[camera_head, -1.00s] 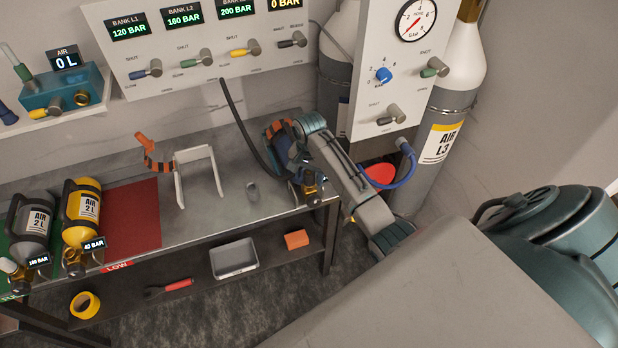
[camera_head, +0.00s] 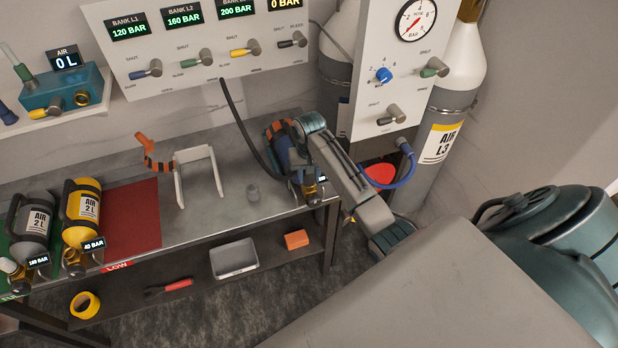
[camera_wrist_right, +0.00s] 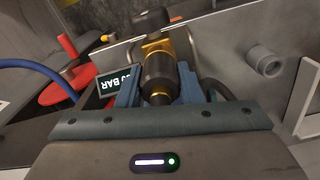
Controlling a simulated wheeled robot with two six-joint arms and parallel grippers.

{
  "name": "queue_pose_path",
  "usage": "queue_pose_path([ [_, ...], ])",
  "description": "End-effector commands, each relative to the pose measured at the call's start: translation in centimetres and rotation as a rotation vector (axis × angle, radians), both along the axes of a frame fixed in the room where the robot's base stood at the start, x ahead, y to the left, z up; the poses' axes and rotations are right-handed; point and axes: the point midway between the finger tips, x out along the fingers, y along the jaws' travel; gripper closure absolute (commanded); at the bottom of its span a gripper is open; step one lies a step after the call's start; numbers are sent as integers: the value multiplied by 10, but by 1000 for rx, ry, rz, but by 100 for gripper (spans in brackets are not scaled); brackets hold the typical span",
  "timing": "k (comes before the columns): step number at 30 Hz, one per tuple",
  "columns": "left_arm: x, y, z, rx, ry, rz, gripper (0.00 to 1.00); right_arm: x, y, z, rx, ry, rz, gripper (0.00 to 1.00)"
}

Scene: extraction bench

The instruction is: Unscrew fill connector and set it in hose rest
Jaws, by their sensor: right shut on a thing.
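My right gripper (camera_head: 297,172) is at the right end of the bench, largely covered by my arm in the head view. In the right wrist view its blue fingers (camera_wrist_right: 158,88) are shut on the dark fill connector (camera_wrist_right: 158,70), which has brass parts. A brass valve (camera_head: 312,192) shows beside the gripper, with a small display. The black hose (camera_head: 240,120) hangs from the panel down to the gripper. My left gripper is out of view.
Yellow (camera_head: 84,208) and grey (camera_head: 36,222) bottles lie at the far left. The control panel (camera_head: 150,88) rises behind. Bench surface is clear around the cup.

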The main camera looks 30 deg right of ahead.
Motion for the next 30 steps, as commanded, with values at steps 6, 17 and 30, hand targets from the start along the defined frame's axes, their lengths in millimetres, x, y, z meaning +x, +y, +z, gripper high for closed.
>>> queue_pose_path([
  [6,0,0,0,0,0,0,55,0,0,0,0,0,292,94],
  [17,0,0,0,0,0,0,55,0,0,0,0,0,783,94],
  [30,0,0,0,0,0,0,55,0,0,1,0,0,1382,94],
])
